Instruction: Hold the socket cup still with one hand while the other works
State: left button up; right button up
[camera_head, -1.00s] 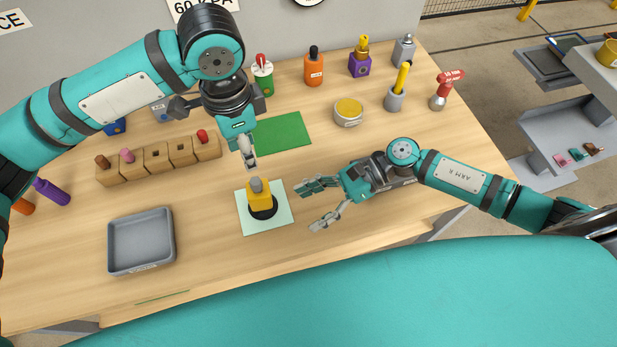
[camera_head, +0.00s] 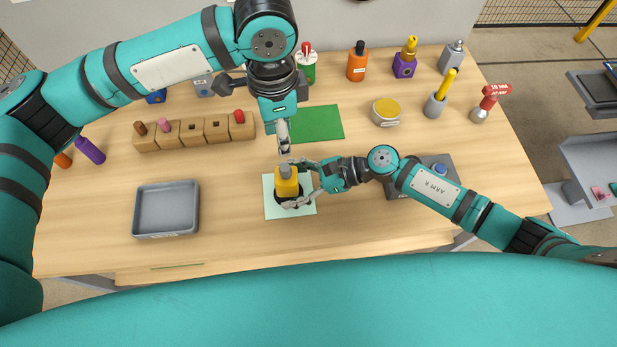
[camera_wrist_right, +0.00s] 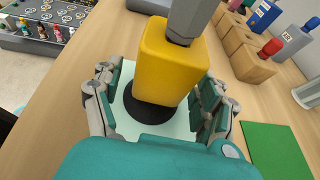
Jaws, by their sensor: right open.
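The socket cup (camera_head: 287,185) is a yellow block with a grey hexagonal top and a black round base. It stands upright on a pale green square mat (camera_head: 272,208). My right gripper (camera_head: 291,184) is open, with one finger on each side of the cup. In the right wrist view the cup (camera_wrist_right: 168,65) stands between the spread fingers (camera_wrist_right: 158,104), with gaps visible at both sides. My left gripper (camera_head: 284,140) points down just behind the cup's grey top, apparently apart from it. Its fingers overlap in the picture, so its opening cannot be told.
A grey tray (camera_head: 138,212) lies to the left. A row of wooden blocks (camera_head: 196,131) with pegs and a green mat (camera_head: 322,123) lie behind. A round yellow-topped tin (camera_head: 386,113) and several bottles stand at the back.

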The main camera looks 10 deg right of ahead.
jog(key=shift+a+f, duration=0.2)
jog(key=shift+a, duration=0.25)
jog(key=c, duration=1.3)
jog(key=shift+c, duration=0.2)
pick_arm(q)
jog(key=shift+o, duration=0.3)
